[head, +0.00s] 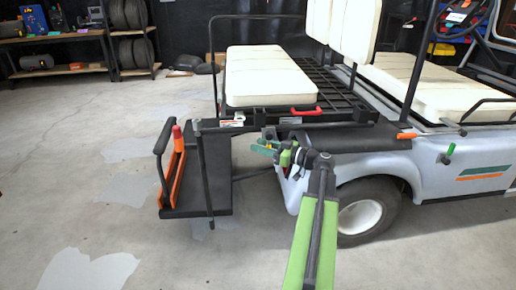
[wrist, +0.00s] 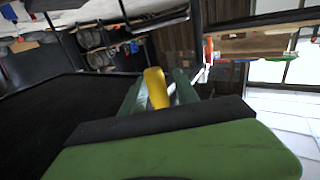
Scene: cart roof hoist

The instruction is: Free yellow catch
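The yellow catch (wrist: 156,88) is a short, rounded yellow bar in the wrist view. It stands between the two green fingers of my gripper (wrist: 158,84). The fingers are apart, with a pale gap showing between the catch and the right finger. I cannot tell whether the left finger touches it. In the head view my gripper (head: 263,146) is at the rear corner of the cart (head: 450,164), just below the rear deck edge. The catch is too small there to make out clearly.
A red handle (head: 306,111) is on the deck edge above my gripper. A dark rear platform (head: 205,190) with an orange-edged piece (head: 176,170) hangs to the left. The cart's wheel (head: 360,216) is close on the right. The floor at front left is clear.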

